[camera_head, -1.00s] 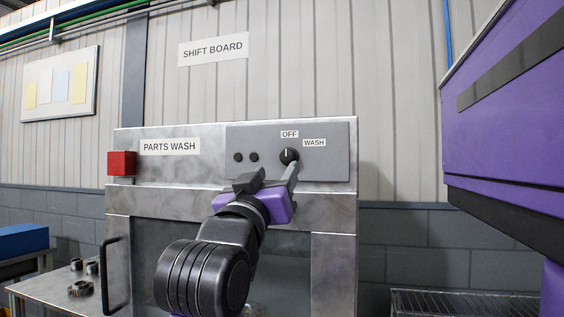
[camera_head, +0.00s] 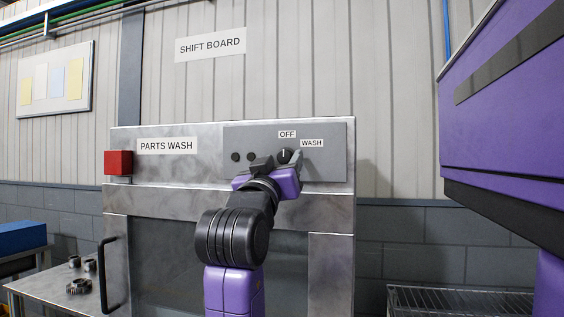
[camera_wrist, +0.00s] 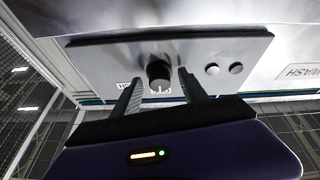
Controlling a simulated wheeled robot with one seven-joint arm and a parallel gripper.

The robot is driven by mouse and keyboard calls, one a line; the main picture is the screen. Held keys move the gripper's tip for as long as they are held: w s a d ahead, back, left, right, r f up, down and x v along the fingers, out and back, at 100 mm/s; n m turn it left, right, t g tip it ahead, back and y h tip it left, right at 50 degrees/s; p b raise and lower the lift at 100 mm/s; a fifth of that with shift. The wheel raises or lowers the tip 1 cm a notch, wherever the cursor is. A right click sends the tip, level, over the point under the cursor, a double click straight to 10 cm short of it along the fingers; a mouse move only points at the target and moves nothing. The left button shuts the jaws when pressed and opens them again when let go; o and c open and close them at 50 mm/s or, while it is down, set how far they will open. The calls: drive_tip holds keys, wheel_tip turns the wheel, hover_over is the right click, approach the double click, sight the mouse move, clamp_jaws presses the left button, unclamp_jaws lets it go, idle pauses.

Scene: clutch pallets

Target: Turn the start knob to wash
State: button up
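The start knob (camera_head: 284,156) is a round black knob with a white pointer line, on the grey control panel (camera_head: 325,155) of the parts washer. The pointer is toward the OFF label (camera_head: 287,134); the WASH label (camera_head: 312,143) is to its upper right. My gripper (camera_head: 280,163) is in front of the panel, at the knob's lower edge, with its fingers spread. In the wrist view the knob (camera_wrist: 158,73) shows ahead, between the two open fingers (camera_wrist: 160,88) and seemingly beyond their tips. I cannot tell whether a finger touches it.
A red box (camera_head: 118,162) is on the washer's left side. A large purple body (camera_head: 505,120) fills the right. A wire rack (camera_head: 455,300) and a metal table (camera_head: 50,290) with metal parts flank the washer.

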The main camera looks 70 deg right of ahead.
clamp_jaws()
drive_tip(key=shift+f+m+b, duration=0.1)
drive_tip(key=shift+m+b, duration=0.4)
drive_tip(key=shift+b, duration=0.05)
drive_tip(key=shift+w+m+g+b, duration=0.15)
drive_tip(key=shift+m+g+b, duration=0.65)
drive_tip(key=shift+m, duration=0.1)
drive_tip(key=m+g+b, duration=0.1)
drive_tip(key=m, duration=0.1)
drive_tip(key=m+g+b, duration=0.1)
drive_tip(key=m+b, duration=0.1)
drive_tip(key=m, duration=0.1)
drive_tip(key=shift+w+y, duration=0.15)
drive_tip(key=shift+y, duration=0.15)
drive_tip(key=m, duration=0.1)
drive_tip(key=m+g+b, duration=0.1)
drive_tip(key=m, duration=0.1)
drive_tip(key=m+g+y, duration=0.1)
drive_tip(key=shift+r+m, duration=0.25)
drive_tip(key=shift+m, duration=0.15)
drive_tip(key=shift+w+r+m+g+y, duration=0.1)
drive_tip(key=shift+m+g+y, duration=0.2)
drive_tip(key=shift+m, duration=0.6)
drive_tip(key=shift+r+m+g+y, duration=0.1)
drive_tip(key=shift+m+g+y, duration=0.2)
drive_tip(key=shift+m, duration=0.6)
